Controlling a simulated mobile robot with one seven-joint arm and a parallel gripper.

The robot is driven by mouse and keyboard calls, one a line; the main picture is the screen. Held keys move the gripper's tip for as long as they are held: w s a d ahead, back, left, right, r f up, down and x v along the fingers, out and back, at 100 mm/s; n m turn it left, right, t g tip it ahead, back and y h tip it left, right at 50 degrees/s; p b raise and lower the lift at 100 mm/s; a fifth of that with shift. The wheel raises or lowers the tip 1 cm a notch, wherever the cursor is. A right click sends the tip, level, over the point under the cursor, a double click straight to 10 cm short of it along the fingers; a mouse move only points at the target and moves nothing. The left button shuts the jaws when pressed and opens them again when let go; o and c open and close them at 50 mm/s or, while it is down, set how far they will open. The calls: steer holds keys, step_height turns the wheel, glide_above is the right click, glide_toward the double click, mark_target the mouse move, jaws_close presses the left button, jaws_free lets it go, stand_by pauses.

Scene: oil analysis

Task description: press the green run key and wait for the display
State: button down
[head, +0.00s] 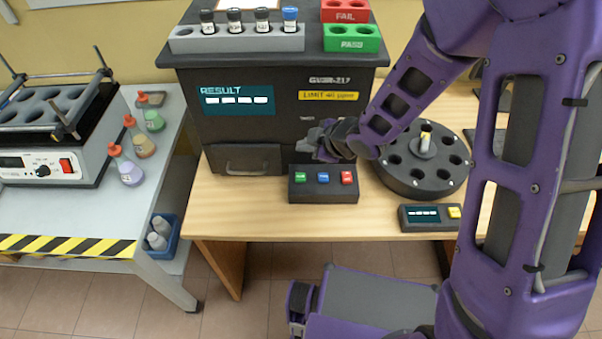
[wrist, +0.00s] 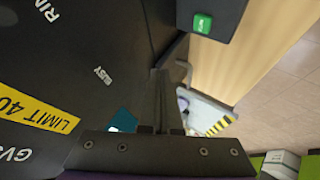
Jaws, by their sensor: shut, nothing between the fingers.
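The green run key (head: 299,176) is the left one of three keys on a small black key box (head: 322,191) at the table's front. It also shows at the top of the wrist view (wrist: 203,22). My gripper (head: 314,142) is shut and empty, in front of the analyser and behind and above the key box, apart from the green key. In the wrist view its closed fingers (wrist: 164,75) point up the picture, with the key beyond and to the right. The RESULT display (head: 237,101) on the dark analyser shows only dashes.
A blue key (head: 323,177) and a red key (head: 347,177) sit beside the green one. A round black carousel (head: 424,185) and a small display box (head: 412,223) stand at right. A rack of vials (head: 236,43) and red FAIL and green PASS blocks top the analyser.

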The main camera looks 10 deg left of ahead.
mark_target(304, 178)
steer(key=shift+f+b, duration=3.65)
steer(key=shift+f, duration=0.7)
steer(key=shift+f+b, duration=0.4)
steer(key=shift+b, duration=0.05)
steer(key=shift+f+b, duration=0.55)
steer(key=shift+r+p, duration=0.8)
steer(key=shift+r, duration=0.15)
step_height(304, 178, up, 5)
steer(key=p, duration=0.4)
steer(key=shift+r, duration=0.1)
